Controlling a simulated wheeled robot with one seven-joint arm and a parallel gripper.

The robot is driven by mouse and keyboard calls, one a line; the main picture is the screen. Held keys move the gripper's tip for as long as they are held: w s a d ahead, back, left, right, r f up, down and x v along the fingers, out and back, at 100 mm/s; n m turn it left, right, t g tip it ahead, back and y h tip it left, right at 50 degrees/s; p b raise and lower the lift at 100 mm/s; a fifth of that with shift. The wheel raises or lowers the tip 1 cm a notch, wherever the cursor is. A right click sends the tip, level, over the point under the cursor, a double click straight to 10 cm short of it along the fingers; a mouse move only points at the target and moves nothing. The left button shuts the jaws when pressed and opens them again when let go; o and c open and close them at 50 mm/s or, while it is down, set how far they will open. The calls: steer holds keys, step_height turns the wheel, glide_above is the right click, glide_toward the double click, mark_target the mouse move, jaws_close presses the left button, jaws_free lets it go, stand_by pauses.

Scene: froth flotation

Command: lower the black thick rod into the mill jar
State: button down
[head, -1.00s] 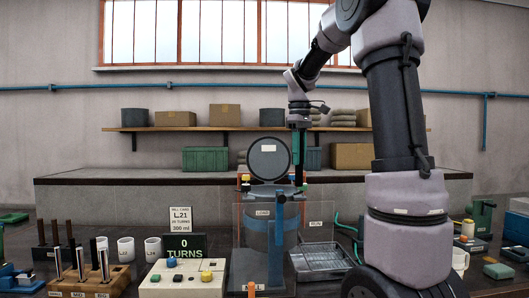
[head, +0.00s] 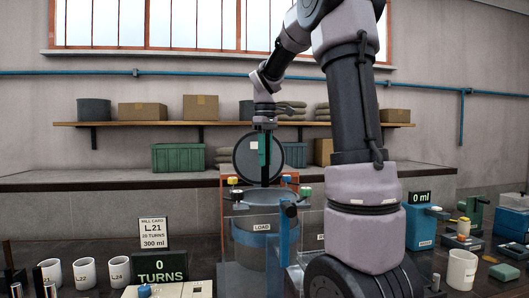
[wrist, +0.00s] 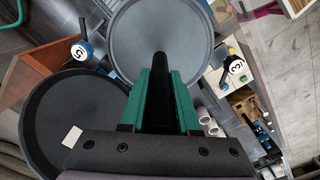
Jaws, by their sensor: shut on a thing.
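My gripper (head: 264,150), with green fingers, is shut on the black thick rod (head: 264,178), which hangs upright beneath it. In the wrist view the rod (wrist: 161,68) stands between the green fingers and points toward the open round mouth of the mill jar (wrist: 160,30). The jar (head: 262,218) is blue-grey, labelled LOAD, and is open at the top. The rod appears above the jar's mouth; the exact gap is unclear. The dark round lid (head: 245,158) stands raised behind the rod, and it fills the lower left of the wrist view (wrist: 60,118).
Clear guard panels (head: 310,232) stand around the jar. White cups (head: 84,273) and a turns display (head: 160,269) are at the left. A blue 0 ml unit (head: 420,228) and a white cup (head: 461,270) are at the right. My arm hides part of the bench.

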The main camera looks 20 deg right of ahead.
steer(key=shift+f, duration=5)
steer(key=c, duration=0.6)
jaws_free()
steer(key=shift+o, duration=0.2)
step_height(320, 180, up, 11)
steer(key=shift+f, duration=0.1)
